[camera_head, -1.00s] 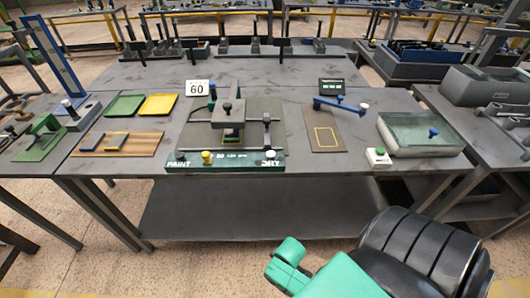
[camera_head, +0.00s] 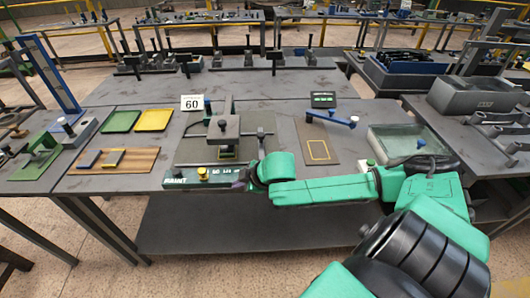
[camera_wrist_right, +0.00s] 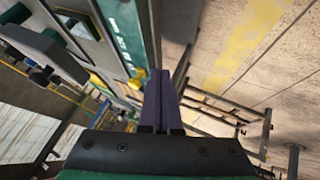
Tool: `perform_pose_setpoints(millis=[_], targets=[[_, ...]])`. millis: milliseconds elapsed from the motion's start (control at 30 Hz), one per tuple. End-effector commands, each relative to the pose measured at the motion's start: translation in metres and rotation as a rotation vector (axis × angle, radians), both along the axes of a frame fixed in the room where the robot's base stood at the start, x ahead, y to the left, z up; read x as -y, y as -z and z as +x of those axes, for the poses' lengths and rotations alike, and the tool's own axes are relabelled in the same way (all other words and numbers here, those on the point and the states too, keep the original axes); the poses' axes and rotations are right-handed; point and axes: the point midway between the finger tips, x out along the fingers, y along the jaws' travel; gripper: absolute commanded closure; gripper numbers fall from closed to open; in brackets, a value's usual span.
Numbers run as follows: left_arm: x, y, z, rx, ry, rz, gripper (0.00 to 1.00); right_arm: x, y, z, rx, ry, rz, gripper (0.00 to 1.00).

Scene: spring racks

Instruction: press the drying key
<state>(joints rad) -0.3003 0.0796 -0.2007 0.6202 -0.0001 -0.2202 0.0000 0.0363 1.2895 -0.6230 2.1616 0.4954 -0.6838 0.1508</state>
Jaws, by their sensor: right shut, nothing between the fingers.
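The green control panel (camera_head: 215,177) runs along the front of the press (camera_head: 225,130), with PAINT at its left end and a yellow knob (camera_head: 203,173) near its middle. The DRY end and its white key are hidden in the head view by my right arm. My right gripper (camera_head: 241,180) is by the panel's right part, its fingers small and dark there. In the right wrist view the fingers (camera_wrist_right: 160,74) are shut and empty, beside the panel's lettered edge (camera_wrist_right: 122,38). I cannot tell whether they touch the panel. My left gripper is out of view.
A blue lever (camera_head: 331,118) and a board with a yellow outline (camera_head: 318,150) lie right of the press. A glass-lidded box (camera_head: 385,138) stands further right. A 60 sign (camera_head: 191,103), green tray (camera_head: 121,121) and yellow tray (camera_head: 153,120) sit at left.

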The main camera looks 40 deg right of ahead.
Motion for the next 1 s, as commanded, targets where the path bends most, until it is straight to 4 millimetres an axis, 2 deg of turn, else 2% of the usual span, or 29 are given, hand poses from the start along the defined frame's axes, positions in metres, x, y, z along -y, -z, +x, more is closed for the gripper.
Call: perform_pose_setpoints(millis=[33,200,333,467,767,1000], targets=[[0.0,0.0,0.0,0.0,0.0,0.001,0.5,0.027,-0.01,0.008,0.017,0.008,-0.034,1.0],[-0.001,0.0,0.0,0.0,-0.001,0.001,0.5,0.097,-0.045,0.021,0.065,0.054,-0.079,1.0],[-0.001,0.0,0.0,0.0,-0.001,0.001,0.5,0.13,-0.066,0.024,0.093,0.086,-0.096,1.0],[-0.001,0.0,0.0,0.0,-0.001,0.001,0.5,0.142,-0.074,0.024,0.105,0.1,-0.1,1.0],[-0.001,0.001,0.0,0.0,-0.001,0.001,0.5,0.141,-0.073,0.024,0.105,0.1,-0.099,1.0],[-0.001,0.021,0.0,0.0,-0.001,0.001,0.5,0.141,-0.054,0.024,0.105,0.099,-0.1,1.0]])
